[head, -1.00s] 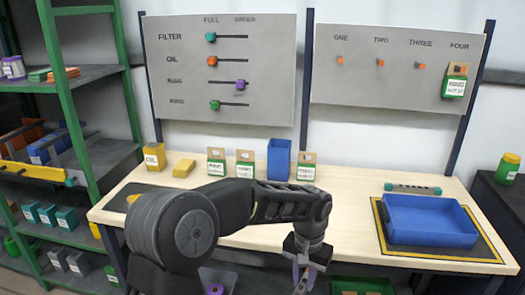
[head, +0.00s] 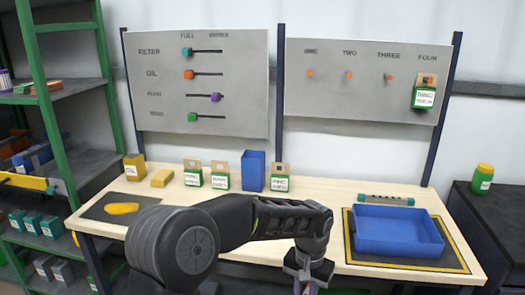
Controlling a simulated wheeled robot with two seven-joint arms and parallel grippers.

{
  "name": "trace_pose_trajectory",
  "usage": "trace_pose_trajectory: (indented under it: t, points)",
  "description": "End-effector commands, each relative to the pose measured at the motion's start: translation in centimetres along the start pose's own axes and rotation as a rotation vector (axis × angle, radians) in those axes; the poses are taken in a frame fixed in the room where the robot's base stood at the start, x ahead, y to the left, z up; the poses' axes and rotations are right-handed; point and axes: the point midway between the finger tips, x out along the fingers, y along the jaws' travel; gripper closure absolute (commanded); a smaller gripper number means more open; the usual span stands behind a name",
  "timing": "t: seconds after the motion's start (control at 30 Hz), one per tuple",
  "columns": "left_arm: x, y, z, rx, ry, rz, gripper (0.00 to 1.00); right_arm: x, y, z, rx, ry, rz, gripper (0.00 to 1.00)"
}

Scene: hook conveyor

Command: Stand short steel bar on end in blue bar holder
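A short grey bar with teal ends (head: 386,199) lies flat on the bench, just behind the blue tray. It looks like the steel bar. A tall blue open-topped box (head: 253,171), likely the bar holder, stands upright at the back of the bench between green-and-brown packets. My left gripper (head: 308,284) points down at the bottom edge, in front of the bench and apart from both. Its fingertips are cut off, so its opening and any contents are hidden. My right gripper is not in view.
A blue tray (head: 398,247) sits on a yellow-edged dark mat at the right. Packets (head: 193,174), a yellow block (head: 161,178) and a yellow box (head: 134,167) line the back. A yellow item (head: 121,208) lies on the left mat. The middle of the bench top is clear.

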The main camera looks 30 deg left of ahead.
Motion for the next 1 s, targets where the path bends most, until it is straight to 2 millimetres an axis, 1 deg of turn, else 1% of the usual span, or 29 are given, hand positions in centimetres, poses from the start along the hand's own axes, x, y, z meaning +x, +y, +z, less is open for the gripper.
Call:
trace_pose_trajectory:
  t: [0.27,0.37,0.47,0.57,0.63,0.67,0.7,0.77,0.8,0.87,0.9,0.97,1.0]
  points:
    - [0.0,-0.1,0.0,-0.002,0.022,0.000,1.00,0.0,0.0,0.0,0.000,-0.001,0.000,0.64]
    - [0.5,-1.1,0.2,-0.023,0.064,-0.001,1.00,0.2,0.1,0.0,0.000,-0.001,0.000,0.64]
    - [1.1,-4.0,0.4,-0.084,0.136,-0.006,1.00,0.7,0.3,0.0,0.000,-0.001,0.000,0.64]
    - [1.2,-8.2,0.8,-0.177,0.237,-0.021,1.00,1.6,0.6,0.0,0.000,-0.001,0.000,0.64]
    - [0.6,-12.1,1.1,-0.263,0.333,-0.045,1.00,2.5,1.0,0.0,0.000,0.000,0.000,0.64]
    - [0.1,-13.8,0.9,-0.301,0.380,-0.059,1.00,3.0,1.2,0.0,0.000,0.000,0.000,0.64]
    - [-0.8,-15.9,0.5,-0.343,0.440,-0.079,1.00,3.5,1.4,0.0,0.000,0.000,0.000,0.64]
    - [-2.7,-19.1,-0.4,-0.388,0.531,-0.109,1.00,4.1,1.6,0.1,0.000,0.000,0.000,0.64]
    - [-4.2,-20.9,-1.0,-0.407,0.589,-0.128,1.00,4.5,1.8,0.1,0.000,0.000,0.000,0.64]
    - [-6.9,-23.6,-1.9,-0.427,0.674,-0.155,1.00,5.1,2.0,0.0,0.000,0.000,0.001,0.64]
    - [-8.9,-25.1,-2.5,-0.431,0.731,-0.171,1.00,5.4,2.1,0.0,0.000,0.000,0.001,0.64]
    - [-12.0,-27.0,-3.3,-0.430,0.811,-0.192,1.00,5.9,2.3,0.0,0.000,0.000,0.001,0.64]
    - [-14.1,-28.0,-3.8,-0.426,0.862,-0.203,1.00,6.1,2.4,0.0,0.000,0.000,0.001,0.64]
